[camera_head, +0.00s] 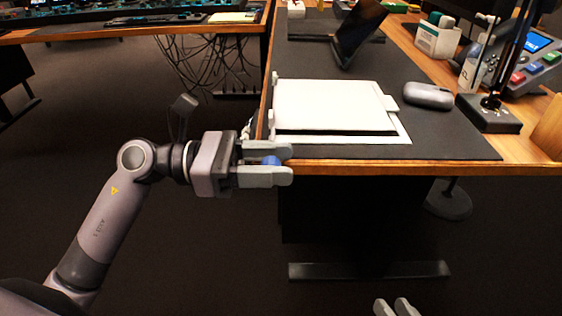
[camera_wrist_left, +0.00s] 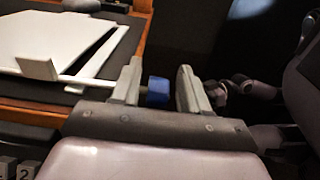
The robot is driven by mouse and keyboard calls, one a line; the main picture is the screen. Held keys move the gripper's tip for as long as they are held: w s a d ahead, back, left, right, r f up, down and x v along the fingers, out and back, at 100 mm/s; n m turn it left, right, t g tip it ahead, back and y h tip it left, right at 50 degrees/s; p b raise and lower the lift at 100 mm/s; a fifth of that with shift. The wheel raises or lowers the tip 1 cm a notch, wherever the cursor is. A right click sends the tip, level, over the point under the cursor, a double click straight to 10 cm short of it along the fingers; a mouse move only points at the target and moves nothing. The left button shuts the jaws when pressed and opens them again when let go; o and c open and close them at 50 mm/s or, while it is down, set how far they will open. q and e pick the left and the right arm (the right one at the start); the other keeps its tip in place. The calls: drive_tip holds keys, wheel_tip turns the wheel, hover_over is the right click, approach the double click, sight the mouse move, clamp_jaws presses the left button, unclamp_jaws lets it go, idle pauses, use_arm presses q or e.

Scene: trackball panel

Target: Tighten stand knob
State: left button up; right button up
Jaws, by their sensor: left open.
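A small blue knob (camera_head: 271,160) shows at the front left corner of the desk. It also shows in the left wrist view (camera_wrist_left: 158,91). My left gripper (camera_head: 280,164) reaches it from the left. Its fingers are open, one on each side of the knob. In the left wrist view the knob sits between the fingers (camera_wrist_left: 160,82), nearer the left one; I cannot tell whether it touches. What the knob is fixed to is mostly hidden. A flat white panel (camera_head: 330,104) lies on the desk beside it. My right gripper (camera_head: 397,307) shows only its fingertips at the bottom edge.
The dark desk mat (camera_head: 455,143) is bare at the front right. The wooden desk edge (camera_head: 400,167) runs close to my left gripper. Cables hang behind it.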

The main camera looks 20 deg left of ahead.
use_arm(q)
drive_tip(key=shift+w+d, duration=0.2)
drive_tip(key=shift+d, duration=0.4)
drive_tip(key=shift+c, duration=0.3)
